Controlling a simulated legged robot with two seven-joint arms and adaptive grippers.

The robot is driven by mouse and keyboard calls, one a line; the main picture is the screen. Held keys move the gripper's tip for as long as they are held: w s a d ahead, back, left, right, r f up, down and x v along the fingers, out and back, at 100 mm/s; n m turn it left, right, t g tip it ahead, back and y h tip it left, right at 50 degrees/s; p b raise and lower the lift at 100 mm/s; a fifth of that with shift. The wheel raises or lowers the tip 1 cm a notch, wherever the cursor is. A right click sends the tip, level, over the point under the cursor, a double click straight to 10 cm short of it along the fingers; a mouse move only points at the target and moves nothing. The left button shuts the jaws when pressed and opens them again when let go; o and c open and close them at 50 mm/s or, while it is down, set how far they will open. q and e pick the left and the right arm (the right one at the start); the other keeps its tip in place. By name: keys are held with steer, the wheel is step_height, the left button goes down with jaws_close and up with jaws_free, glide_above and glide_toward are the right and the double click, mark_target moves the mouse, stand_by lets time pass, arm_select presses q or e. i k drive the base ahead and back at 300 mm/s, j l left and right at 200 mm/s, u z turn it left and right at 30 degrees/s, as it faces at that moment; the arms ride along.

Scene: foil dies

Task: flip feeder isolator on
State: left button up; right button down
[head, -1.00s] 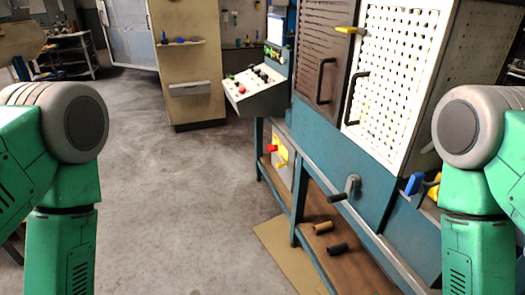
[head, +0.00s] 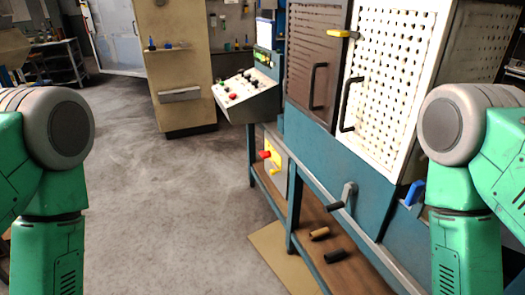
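A small pale box with a yellow face (head: 281,153) is fixed low on the left end of the teal machine frame. It carries a red knob (head: 265,155) and, below it, a yellow lever (head: 275,170). It looks like an isolator, but no label is readable, and I cannot tell its on or off position. Only the upper links of my two green arms show, at the left and right edges. Both grippers are out of view, and nothing of mine touches the box.
A sloped control panel (head: 246,95) with buttons stands above the box. The machine has a white perforated door (head: 390,85), a crank handle (head: 344,197) and a blue handle (head: 415,192). Two cylinders lie on its wooden lower shelf (head: 318,215). Grey floor (head: 165,215) to the left is clear.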

mark_target(264, 155)
steer(key=i+j, duration=0.4)
steer(key=i, duration=0.2)
steer(key=i+j, duration=0.35)
steer(key=i, duration=0.25)
steer(key=i+j, duration=0.4)
steer(key=i, duration=0.2)
steer(key=i+j, duration=0.35)
steer(key=i, duration=0.2)
steer(key=i+z, duration=0.05)
